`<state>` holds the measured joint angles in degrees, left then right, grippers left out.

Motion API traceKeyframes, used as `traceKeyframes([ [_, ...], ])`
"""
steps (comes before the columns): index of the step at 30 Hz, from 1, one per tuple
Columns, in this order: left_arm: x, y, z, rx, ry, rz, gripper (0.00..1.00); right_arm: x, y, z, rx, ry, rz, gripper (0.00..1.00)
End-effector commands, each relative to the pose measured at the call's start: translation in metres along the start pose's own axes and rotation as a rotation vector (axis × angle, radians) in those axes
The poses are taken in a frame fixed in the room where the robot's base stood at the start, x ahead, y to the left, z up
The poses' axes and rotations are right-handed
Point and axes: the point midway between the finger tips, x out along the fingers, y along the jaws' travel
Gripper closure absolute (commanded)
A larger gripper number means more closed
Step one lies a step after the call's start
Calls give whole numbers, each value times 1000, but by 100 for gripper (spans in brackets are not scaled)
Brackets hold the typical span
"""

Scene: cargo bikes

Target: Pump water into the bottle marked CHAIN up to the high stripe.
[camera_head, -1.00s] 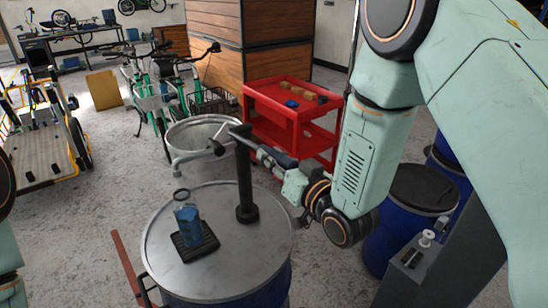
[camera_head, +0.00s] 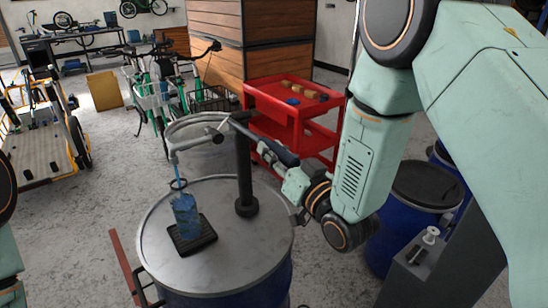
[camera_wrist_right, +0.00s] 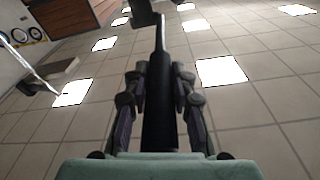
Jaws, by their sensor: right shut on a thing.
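A clear bottle with blue water (camera_head: 186,215) stands upright on a black mat (camera_head: 205,243) on the drum lid (camera_head: 225,271); a dark ring sits at its neck. I cannot read its marking or make out stripes. The black pump post (camera_head: 243,175) rises from the lid. Its grey spout (camera_head: 190,145) reaches left over the bottle, and a thin blue stream runs down into the neck. My right gripper (camera_head: 270,158) is shut on the black pump handle (camera_head: 284,156); the handle (camera_wrist_right: 159,100) lies between the fingers in the right wrist view. My left gripper is out of view.
A red cart (camera_head: 325,125) stands behind the pump. Blue drums (camera_head: 398,230) stand at the right. A grey stand with a small white-topped item (camera_head: 429,237) is at the lower right. Bikes (camera_head: 160,90) and a yellow cargo bike (camera_head: 40,150) stand behind on open floor.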

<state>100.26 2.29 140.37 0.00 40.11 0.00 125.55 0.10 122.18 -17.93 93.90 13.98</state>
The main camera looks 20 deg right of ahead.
Motion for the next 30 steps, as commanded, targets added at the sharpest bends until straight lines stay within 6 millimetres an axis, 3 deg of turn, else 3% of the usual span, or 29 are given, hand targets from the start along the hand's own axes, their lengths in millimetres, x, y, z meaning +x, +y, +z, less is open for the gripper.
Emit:
traceKeyframes([
  [1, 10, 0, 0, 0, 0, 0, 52, -2, 2, 7, 1, 11, -1, 100],
  [6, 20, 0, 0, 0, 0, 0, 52, -2, 3, 12, 2, 39, -7, 100],
  [19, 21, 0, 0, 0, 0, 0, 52, -3, 3, 12, 3, 45, -8, 100],
  [20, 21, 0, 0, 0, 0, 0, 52, -3, 3, 12, 3, 45, -8, 74],
  [27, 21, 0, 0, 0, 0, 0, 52, -2, 3, 11, 3, 47, -9, 54],
  [30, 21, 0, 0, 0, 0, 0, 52, -2, 2, 11, 2, 48, -10, 52],
])
